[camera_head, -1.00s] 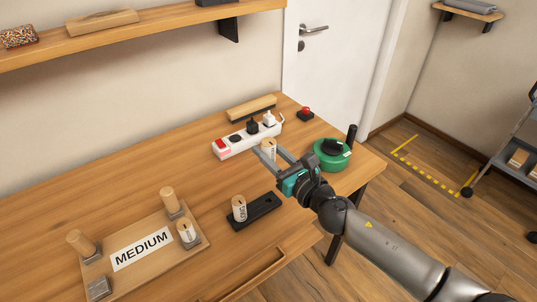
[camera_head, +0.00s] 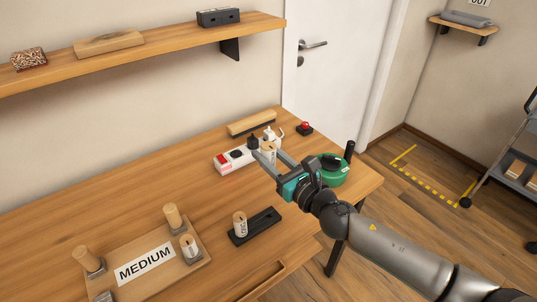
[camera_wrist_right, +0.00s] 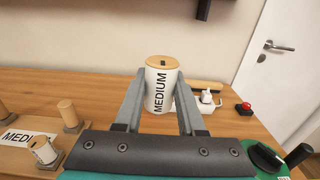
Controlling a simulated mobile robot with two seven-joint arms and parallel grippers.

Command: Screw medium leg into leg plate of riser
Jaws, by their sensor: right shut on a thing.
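My right gripper (camera_head: 267,160) is shut on a light wooden leg (camera_head: 268,148) above the table beside the power strip. In the wrist view the leg (camera_wrist_right: 159,85) stands upright between the fingers, its white wrap reading MEDIUM and a small dark mark on its wooden top. The riser (camera_head: 205,262) is a wooden board labelled MEDIUM, lying at the lower left. Three legs stand on its leg plates: one at the back (camera_head: 171,216), one at the left (camera_head: 88,258) and a wrapped one at the right (camera_head: 189,246). The front leg plate (camera_head: 104,297) is bare and partly cut off. My left gripper is not in view.
A black holder (camera_head: 268,223) with one wrapped leg (camera_head: 240,224) stands at the table's front. The power strip (camera_head: 230,162) with plugs, a red button (camera_head: 305,128), and a green round object (camera_head: 334,172) are near my right gripper. Table between riser and strip is clear.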

